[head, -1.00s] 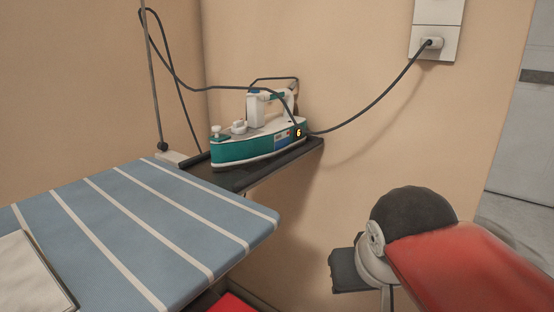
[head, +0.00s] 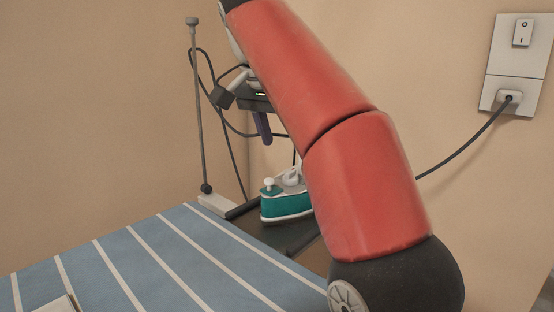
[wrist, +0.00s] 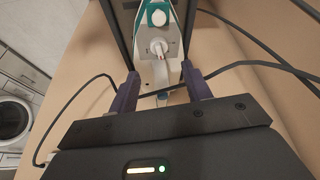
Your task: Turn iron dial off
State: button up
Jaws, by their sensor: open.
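The iron (head: 286,205) is teal and white and stands on a dark shelf beyond the ironing board. My red arm hides its rear part in the head view. Its round white dial (head: 291,177) shows on top, behind a smaller front knob (head: 268,184). The wrist view shows the iron (wrist: 173,70) from above and its dial (wrist: 159,47) with a red mark. My gripper (head: 263,128) is above the iron. Its dark purple fingers (wrist: 160,78) are open and apart, with the iron's white handle showing between them. The dial appears just beyond the fingertips; I cannot tell the distance.
A blue striped ironing board (head: 150,262) fills the lower left. The dark shelf (head: 290,236) joins its far end. A thin grey pole (head: 197,110) stands behind. A black cable (head: 470,142) runs to the wall socket (head: 508,98), which has a switch (head: 522,32) above it.

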aim_at(291, 171)
jog(key=shift+x, duration=3.85)
jog(key=c, duration=1)
jog(key=shift+o, duration=0.2)
